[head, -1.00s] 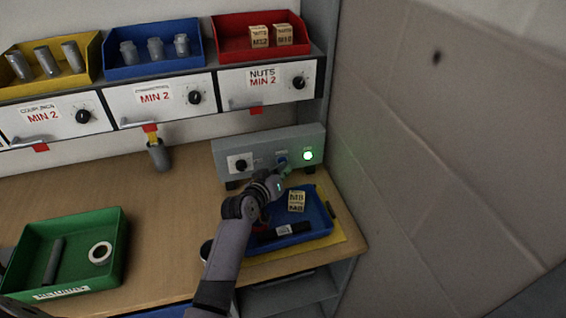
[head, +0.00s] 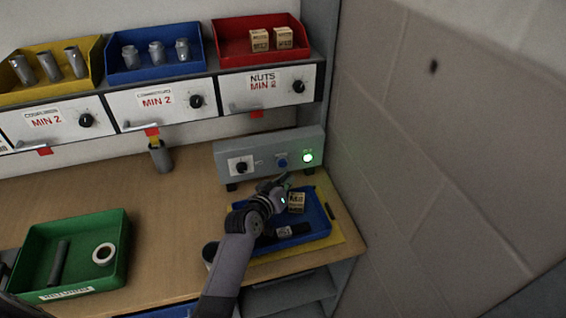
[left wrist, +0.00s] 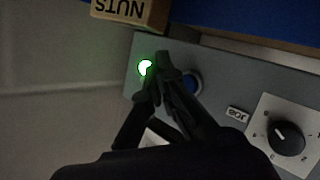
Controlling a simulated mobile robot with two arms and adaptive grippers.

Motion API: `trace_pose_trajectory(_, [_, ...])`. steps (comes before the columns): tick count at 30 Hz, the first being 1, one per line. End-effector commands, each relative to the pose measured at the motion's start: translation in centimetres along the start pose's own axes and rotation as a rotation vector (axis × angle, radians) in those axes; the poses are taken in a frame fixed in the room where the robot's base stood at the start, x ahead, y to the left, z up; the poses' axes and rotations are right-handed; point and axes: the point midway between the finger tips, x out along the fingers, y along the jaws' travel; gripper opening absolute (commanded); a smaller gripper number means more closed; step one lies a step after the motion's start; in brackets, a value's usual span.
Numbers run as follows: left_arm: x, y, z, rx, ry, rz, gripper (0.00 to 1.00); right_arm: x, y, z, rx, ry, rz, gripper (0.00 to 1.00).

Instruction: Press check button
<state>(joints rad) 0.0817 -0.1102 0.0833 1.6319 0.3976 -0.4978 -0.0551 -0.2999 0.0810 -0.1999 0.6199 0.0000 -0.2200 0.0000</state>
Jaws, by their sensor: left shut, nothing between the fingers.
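The grey control box (head: 262,152) stands at the back right of the bench. Its front has a blue button (head: 282,162), a lit green lamp (head: 308,158) and a black knob (head: 241,166). My left gripper (head: 284,181) is shut and empty, just in front of and below the blue button, with a gap between them in the head view. In the left wrist view the closed fingertips (left wrist: 162,62) lie between the green lamp (left wrist: 146,68) and the partly covered blue button (left wrist: 193,82). My right gripper is out of view.
A blue tray (head: 322,226) with a box and a dark part lies on a yellow mat under my left arm. A green tray (head: 118,262) stands at the left. Bins and drawers (head: 160,104) line the back. A wall (head: 420,170) closes the right side.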

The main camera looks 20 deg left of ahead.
Motion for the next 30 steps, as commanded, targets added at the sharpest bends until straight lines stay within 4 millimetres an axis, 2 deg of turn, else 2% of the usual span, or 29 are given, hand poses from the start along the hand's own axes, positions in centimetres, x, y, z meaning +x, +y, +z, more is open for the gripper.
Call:
trace_pose_trajectory(1, [-0.5,0.5,0.1,-0.001,-0.001,0.0,0.0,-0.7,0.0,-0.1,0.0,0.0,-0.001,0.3])
trace_pose_trajectory(10, [-2.3,1.7,1.5,0.0,-0.001,0.0,0.0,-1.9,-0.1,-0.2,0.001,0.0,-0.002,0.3])
trace_pose_trajectory(30, [-2.4,1.7,1.7,0.001,0.0,0.0,0.0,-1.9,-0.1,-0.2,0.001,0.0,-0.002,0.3])
